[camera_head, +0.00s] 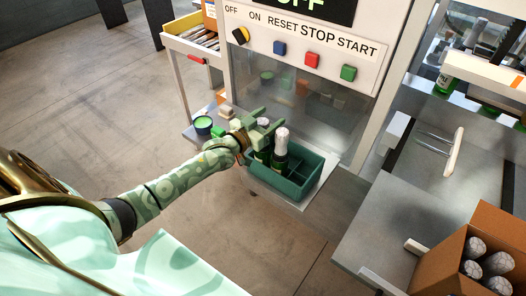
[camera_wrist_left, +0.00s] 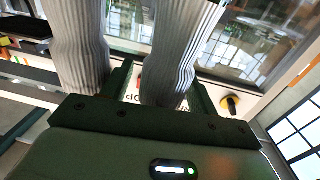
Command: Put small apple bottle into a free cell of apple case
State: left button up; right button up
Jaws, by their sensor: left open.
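The green divided case (camera_head: 318,178) stands on a small shelf below the machine panel. Two dark green bottles with pale foil tops are in its left part; one bottle (camera_head: 280,157) shows clearly, the other (camera_head: 261,156) is partly hidden by my gripper. Cells on the right look empty. Labels are too small to read. My left gripper (camera_head: 269,120) is open at the bottle tops. In the left wrist view, one foil neck (camera_wrist_left: 172,60) shows between the open fingers and another foil neck (camera_wrist_left: 75,45) is outside them. My right gripper is not in view.
The control panel (camera_head: 310,45) with colored buttons stands close behind the case. A green round tin (camera_head: 203,124) and small blocks lie left of it. A cardboard box (camera_head: 454,270) with several foil tops is at the lower right. A grey table (camera_head: 385,225) is between.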

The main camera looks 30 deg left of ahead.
pick_arm(q)
grip_shut()
jog(key=shift+r, duration=0.15)
